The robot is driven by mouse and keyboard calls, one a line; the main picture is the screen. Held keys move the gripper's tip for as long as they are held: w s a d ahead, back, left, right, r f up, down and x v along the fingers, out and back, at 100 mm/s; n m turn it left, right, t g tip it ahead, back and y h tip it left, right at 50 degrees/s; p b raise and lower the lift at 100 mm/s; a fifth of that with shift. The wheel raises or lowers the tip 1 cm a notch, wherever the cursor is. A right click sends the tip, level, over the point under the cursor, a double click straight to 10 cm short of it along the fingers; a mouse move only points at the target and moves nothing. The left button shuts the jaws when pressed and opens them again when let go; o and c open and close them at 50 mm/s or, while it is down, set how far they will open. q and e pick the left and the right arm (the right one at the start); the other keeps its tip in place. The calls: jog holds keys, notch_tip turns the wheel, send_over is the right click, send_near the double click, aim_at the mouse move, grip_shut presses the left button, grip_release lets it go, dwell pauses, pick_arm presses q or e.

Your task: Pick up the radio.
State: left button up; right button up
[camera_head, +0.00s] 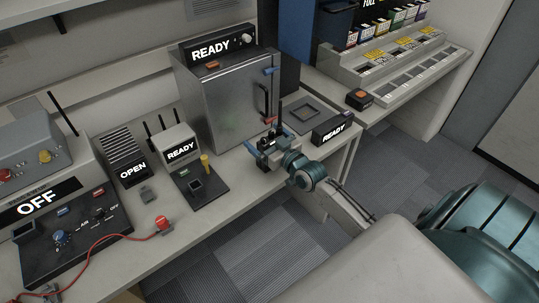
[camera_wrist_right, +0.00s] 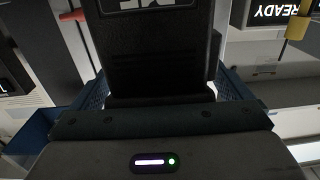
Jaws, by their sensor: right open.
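A dark handset that looks like the radio (camera_wrist_right: 155,60) stands in the right wrist view, a black block with partly cut-off white lettering. My right gripper (camera_head: 264,146) is open at the bench's front edge, with its blue fingers on either side of the black body. In the head view the radio is mostly hidden by the gripper; a dark upright part (camera_head: 279,113) shows just above it. I cannot tell whether the fingers touch it. My left gripper is not in view.
A metal cabinet (camera_head: 228,100) marked READY stands behind the gripper. A flat tray (camera_head: 307,112) and a READY label block (camera_head: 333,129) lie to the right. A small READY unit (camera_head: 181,147) and an OFF console (camera_head: 75,235) stand left. Open floor lies in front.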

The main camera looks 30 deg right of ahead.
jog(key=shift+r, duration=0.1)
jog(key=shift+c, duration=0.2)
jog(key=c, duration=1.3)
jog(key=shift+r, duration=0.1)
